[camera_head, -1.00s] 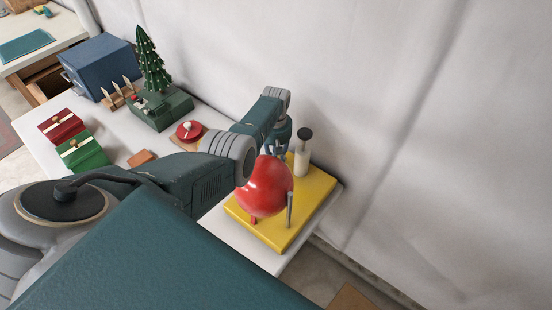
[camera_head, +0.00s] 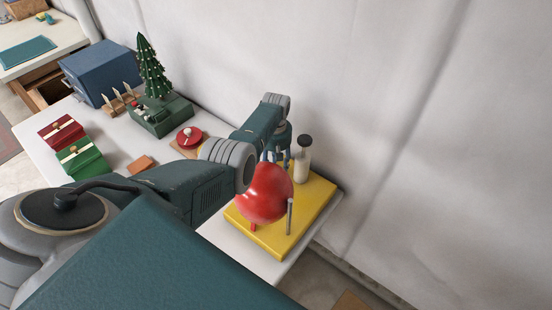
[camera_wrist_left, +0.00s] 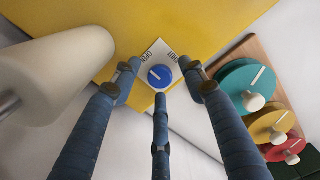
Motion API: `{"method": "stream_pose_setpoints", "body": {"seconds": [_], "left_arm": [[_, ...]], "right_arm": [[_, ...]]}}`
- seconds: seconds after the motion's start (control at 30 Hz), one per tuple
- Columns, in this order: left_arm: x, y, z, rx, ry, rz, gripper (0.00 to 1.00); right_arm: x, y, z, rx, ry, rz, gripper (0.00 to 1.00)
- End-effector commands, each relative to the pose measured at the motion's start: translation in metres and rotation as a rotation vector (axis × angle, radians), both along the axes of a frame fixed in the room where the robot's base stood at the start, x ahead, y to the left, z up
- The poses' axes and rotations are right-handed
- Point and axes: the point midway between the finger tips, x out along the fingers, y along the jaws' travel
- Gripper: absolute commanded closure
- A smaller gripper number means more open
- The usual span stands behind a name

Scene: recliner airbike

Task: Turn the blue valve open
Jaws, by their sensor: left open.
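The blue valve (camera_wrist_left: 160,76) is a round knob with a white pointer line, on a white plate (camera_wrist_left: 160,52) lettered OPEN and SHUT at the edge of a yellow board. The lettering appears upside down in the left wrist view. My left gripper (camera_wrist_left: 158,86) is open, its three blue fingers spread around the knob. The lower finger's tip is close below the knob; I cannot tell whether it touches. In the head view, the left gripper (camera_head: 275,155) is at the yellow board's far edge, partly hidden behind a red ball. The valve is hidden there. My right gripper is not in view.
The yellow board (camera_head: 305,222) carries the red ball (camera_head: 266,193), a metal post and a cream cylinder (camera_head: 302,165). The cream cylinder (camera_wrist_left: 65,75) is close left of the fingers. Coloured discs (camera_wrist_left: 250,88) stand to the right. A wall (camera_head: 400,100) runs behind the table.

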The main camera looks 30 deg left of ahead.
Motion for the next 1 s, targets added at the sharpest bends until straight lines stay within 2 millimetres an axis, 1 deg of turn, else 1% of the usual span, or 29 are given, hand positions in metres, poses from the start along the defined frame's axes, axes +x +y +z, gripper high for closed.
{"method": "stream_pose_setpoints", "body": {"seconds": [0.17, 0.23, 0.37, 0.4, 0.5, 0.63, 0.7, 0.8, 1.0], "left_arm": [[0.001, 0.0, 0.014, 0.001, -0.003, 0.0, 0.57], [0.001, 0.0, 0.022, 0.001, -0.004, 0.0, 0.57], [0.001, 0.0, 0.048, 0.001, -0.006, 0.0, 0.57], [0.002, 0.0, 0.058, 0.001, -0.007, 0.0, 0.57], [0.001, 0.0, 0.08, 0.0, -0.005, 0.0, 0.57], [0.001, -0.001, 0.101, 0.0, -0.004, 0.0, 0.57], [0.001, -0.001, 0.109, -0.001, -0.003, 0.0, 0.57], [0.0, -0.001, 0.116, -0.001, -0.002, 0.0, 0.57], [0.0, -0.001, 0.119, 0.0, -0.001, 0.0, 0.57]], "right_arm": [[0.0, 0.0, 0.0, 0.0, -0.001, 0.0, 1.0], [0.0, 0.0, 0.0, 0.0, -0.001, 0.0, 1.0], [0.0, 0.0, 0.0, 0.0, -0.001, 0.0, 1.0], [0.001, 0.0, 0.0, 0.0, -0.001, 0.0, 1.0], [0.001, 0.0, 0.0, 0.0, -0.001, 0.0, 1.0], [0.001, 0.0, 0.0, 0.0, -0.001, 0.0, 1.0], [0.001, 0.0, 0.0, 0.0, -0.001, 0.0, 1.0], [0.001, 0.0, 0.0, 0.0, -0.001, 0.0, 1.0], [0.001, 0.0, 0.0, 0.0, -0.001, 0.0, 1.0]]}}
